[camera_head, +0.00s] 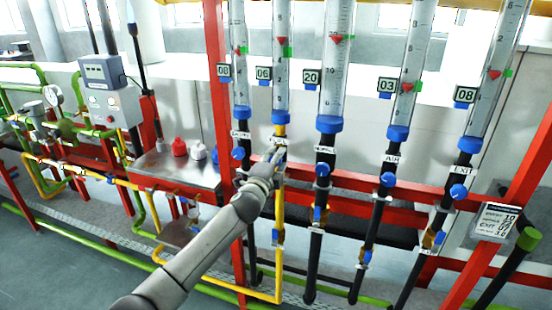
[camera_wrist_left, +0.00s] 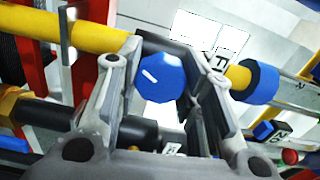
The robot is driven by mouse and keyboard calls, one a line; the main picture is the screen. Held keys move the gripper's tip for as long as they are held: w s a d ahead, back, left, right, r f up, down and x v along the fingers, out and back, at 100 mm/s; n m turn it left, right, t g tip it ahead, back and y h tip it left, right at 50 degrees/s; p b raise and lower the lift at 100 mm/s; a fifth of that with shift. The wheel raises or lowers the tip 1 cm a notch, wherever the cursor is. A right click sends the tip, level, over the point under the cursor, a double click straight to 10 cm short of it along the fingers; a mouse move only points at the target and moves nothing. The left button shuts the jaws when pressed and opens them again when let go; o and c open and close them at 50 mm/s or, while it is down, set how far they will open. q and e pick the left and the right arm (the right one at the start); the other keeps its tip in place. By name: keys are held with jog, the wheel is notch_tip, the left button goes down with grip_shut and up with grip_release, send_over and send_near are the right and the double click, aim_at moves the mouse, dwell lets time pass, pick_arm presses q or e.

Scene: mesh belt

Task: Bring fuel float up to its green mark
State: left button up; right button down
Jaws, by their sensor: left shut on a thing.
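The fuel tube (camera_head: 282,75) is the second clear tube from the left, above a yellow pipe (camera_head: 280,215). Its red float (camera_head: 281,40) shows a little higher than the green mark (camera_head: 288,51). My left gripper (camera_head: 275,155) is at the valve below this tube. In the left wrist view its two fingers (camera_wrist_left: 163,72) are on either side of the blue valve knob (camera_wrist_left: 162,78), shut on it. The knob has a white line on its face. A white label beside it (camera_wrist_left: 222,62) is only partly readable. In the head view the gripper hides the knob.
Other tubes with blue collars stand on both sides, with blue knobs (camera_head: 322,169) on the black pipes below. Red frame bars (camera_head: 220,110) run close to my left arm. A metal tray (camera_head: 175,168) with small bottles lies to the left.

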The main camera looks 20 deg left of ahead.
pick_arm(q)
jog(key=shift+m+p, duration=0.35)
jog(key=shift+m, duration=1.15)
jog(key=shift+f, duration=0.1)
jog(key=o, duration=1)
jog(key=shift+o, duration=0.2)
jog(key=s, duration=1.2)
jog(key=shift+a, duration=0.15)
